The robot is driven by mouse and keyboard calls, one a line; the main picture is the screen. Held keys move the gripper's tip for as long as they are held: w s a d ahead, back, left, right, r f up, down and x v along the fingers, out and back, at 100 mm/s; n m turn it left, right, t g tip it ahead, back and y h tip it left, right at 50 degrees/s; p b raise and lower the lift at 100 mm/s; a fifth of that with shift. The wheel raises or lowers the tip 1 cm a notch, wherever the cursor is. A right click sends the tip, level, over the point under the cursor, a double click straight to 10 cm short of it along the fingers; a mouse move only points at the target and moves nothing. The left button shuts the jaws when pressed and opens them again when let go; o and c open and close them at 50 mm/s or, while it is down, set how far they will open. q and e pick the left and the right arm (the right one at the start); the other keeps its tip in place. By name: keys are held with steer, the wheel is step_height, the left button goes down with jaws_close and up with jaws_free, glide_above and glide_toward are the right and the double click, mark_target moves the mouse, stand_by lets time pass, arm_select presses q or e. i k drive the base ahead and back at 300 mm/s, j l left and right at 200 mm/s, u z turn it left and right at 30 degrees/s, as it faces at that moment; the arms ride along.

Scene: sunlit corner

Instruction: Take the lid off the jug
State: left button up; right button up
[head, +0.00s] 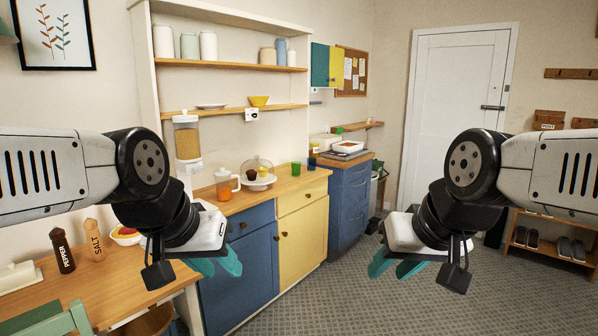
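The jug (225,190) stands on the wooden counter, left of the middle of the head view. It is clear with a white handle on its right side and holds something orange. Its lid (222,172) sits on top of it. My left gripper (218,264) is in front of the counter, lower than the jug and apart from it. Its teal fingers look parted and empty. My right gripper (396,266) hangs over the open floor, well to the right of the jug. Its teal fingers also look parted and empty.
A glass-domed cake stand (258,182) is just right of the jug, with a green cup (296,168) beyond. A cereal dispenser (187,137) is behind left. Salt (95,242) and pepper (62,252) mills stand on the wooden table (110,280). The carpet (330,290) is clear.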

mark_target(222, 173)
steer(key=u, duration=2.35)
steer(key=z, duration=1.75)
steer(key=i+l, duration=0.15)
steer(key=i, duration=0.45)
